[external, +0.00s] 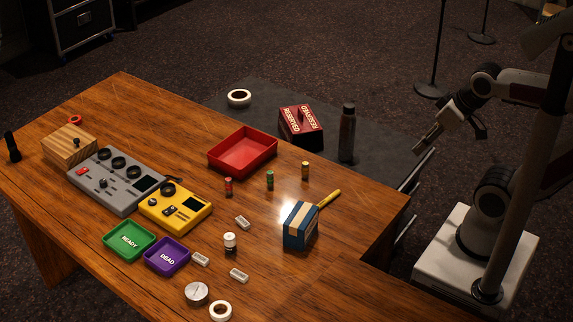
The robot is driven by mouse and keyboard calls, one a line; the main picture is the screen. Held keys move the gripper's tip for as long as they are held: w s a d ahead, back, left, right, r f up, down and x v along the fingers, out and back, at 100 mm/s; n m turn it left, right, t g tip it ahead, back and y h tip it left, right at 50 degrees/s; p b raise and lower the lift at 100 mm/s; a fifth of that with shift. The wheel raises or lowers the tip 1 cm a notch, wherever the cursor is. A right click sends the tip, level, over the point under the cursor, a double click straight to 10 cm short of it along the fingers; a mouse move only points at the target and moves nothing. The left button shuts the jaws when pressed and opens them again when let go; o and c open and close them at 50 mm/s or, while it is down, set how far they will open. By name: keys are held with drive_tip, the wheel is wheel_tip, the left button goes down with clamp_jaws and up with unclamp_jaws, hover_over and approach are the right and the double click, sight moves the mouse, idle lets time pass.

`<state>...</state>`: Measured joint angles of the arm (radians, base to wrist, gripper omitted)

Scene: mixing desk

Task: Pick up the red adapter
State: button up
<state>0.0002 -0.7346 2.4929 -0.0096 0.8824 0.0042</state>
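A small upright red cylinder (228,187), which looks like the red adapter, stands on the wooden table in front of the red tray. My gripper (418,149) is raised at the right, beyond the table's right edge and well away from the red cylinder. Its fingers are small and dark in this view, so I cannot tell whether they are open or shut.
A red tray (214,166), a blue box (299,226) and a yellow-handled tool (329,198) lie near the cylinders. A dark bottle (347,135) and a red RESERVED block (301,125) stand behind. Grey (116,180) and yellow (172,216) devices are at the left.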

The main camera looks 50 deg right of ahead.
drive_tip(key=w+d+r+n+t+h, duration=0.1)
drive_tip(key=w+d, duration=0.1)
drive_tip(key=w, duration=0.8)
drive_tip(key=w+d+r+t, duration=0.1)
drive_tip(key=w+r+t, duration=0.1)
drive_tip(key=w, duration=0.9)
drive_tip(key=w+a+f+n+t+y, duration=0.1)
drive_tip(key=w+f, duration=0.1)
drive_tip(key=w, duration=0.5)
drive_tip(key=w+a+f+n+t, duration=0.1)
drive_tip(key=w+a+f+n, duration=0.1)
drive_tip(key=w, duration=0.6)
drive_tip(key=w+a+f+n+y, duration=0.2)
drive_tip(key=w+a+f+y, duration=0.2)
drive_tip(key=w+a+f, duration=0.35)
drive_tip(key=w+a+f+n+y, duration=0.1)
drive_tip(key=a+f+y, duration=0.1)
drive_tip(key=f, duration=0.2)
drive_tip(key=w+a+f+n+y, duration=0.1)
drive_tip(key=a+f, duration=0.1)
drive_tip(key=f, duration=0.2)
drive_tip(key=w+a+f+y, duration=0.1)
drive_tip(key=a+f+y, duration=0.1)
drive_tip(key=a+f, duration=0.1)
drive_tip(key=shift+a+f+n+g+y, duration=0.1)
drive_tip(key=shift+f+n+g+y, duration=0.25)
drive_tip(key=shift+f, duration=0.4)
drive_tip(key=shift+s+a+f, duration=0.25)
drive_tip(key=shift+a+f, duration=0.15)
drive_tip(key=shift+f, duration=0.1)
